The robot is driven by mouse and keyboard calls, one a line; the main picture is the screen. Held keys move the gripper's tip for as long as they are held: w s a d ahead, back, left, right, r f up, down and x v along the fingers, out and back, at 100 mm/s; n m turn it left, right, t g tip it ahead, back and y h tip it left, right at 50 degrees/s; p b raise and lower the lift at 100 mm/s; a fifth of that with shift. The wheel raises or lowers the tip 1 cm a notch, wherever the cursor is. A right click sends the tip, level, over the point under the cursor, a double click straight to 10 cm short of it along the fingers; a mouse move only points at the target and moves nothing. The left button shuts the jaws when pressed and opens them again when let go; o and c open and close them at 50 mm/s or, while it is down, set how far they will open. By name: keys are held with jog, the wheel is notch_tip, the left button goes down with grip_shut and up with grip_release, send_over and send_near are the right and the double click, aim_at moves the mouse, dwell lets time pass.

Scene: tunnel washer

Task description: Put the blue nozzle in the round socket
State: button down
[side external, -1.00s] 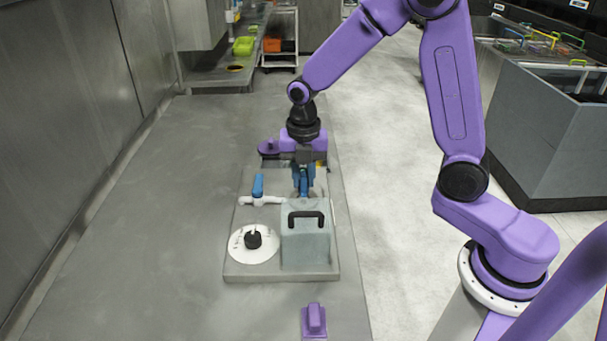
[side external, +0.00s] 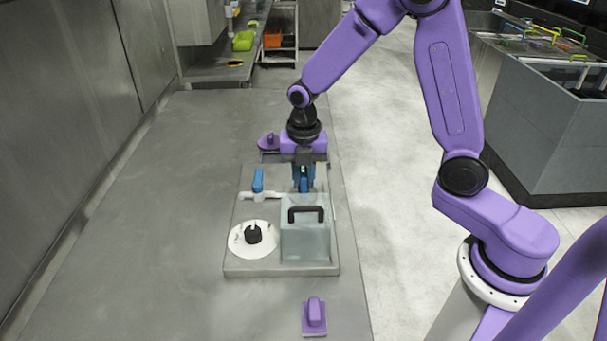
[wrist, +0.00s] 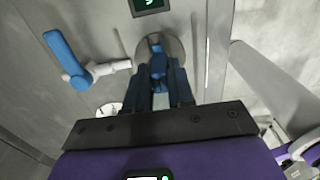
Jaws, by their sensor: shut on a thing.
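My gripper (side external: 304,178) points down behind the clear box and is shut on the blue nozzle. In the wrist view the blue nozzle (wrist: 157,62) shows between the dark blue fingers of my gripper (wrist: 161,72). A round grey disc (wrist: 176,47), which looks like the socket, lies around the nozzle's end in that view. Whether the nozzle is inside it or just above it I cannot tell. In the side view the clear box and my fingers hide the nozzle's lower end and the socket.
The clear box (side external: 305,242) with a black handle stands in front of my gripper. A blue-handled valve (side external: 258,181) on a white pipe is at left. A white disc (side external: 242,248) with a black knob is nearer. A purple block (side external: 314,317) lies on the counter; the counter's left side is clear.

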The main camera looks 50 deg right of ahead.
jog(key=shift+f, duration=0.7)
dwell(0.7)
jog(key=shift+c, duration=2.4)
grip_release()
jog(key=shift+r, duration=3.75)
